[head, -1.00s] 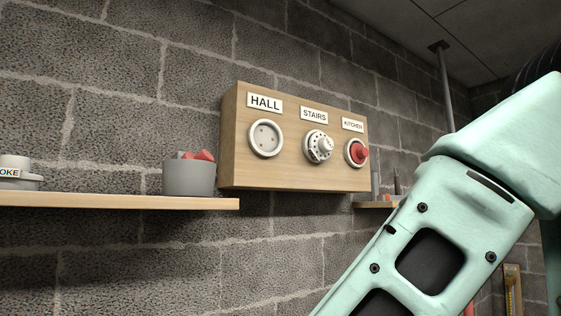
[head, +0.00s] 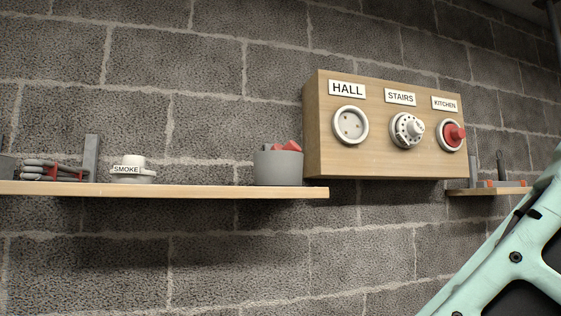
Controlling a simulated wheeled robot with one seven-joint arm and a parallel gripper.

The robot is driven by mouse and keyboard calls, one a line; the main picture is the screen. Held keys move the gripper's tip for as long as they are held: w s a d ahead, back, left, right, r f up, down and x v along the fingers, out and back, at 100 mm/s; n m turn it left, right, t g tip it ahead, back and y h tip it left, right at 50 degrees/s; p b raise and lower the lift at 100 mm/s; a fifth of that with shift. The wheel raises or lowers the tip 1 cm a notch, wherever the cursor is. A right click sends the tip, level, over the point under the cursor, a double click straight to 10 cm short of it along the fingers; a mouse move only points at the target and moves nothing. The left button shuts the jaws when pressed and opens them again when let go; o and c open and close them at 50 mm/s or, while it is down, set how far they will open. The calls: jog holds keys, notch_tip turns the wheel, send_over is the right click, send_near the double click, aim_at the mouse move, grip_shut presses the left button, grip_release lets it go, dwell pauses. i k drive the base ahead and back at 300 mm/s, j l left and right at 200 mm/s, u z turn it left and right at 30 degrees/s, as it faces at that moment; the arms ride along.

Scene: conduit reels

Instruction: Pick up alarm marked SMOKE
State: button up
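The alarm marked SMOKE (head: 133,171) is a small white round unit with a raised top. It stands on the left wooden shelf (head: 230,192), label facing me, between a grey upright bracket and a grey tub. Part of my arm shows at the lower right, far from the alarm. My gripper is outside the frame, so its state does not show.
A grey tub (head: 279,168) with red items stands near the shelf's right end. Red-handled tools (head: 55,172) lie left of a grey upright (head: 91,157). A wooden board (head: 385,128) carries HALL, STAIRS and KITCHEN mounts; HALL is empty. A second shelf (head: 500,188) is at right.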

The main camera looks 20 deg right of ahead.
aim_at(132, 170)
jog(key=j, duration=0.6)
jog(key=i+j, duration=0.15)
jog(key=j, duration=0.5)
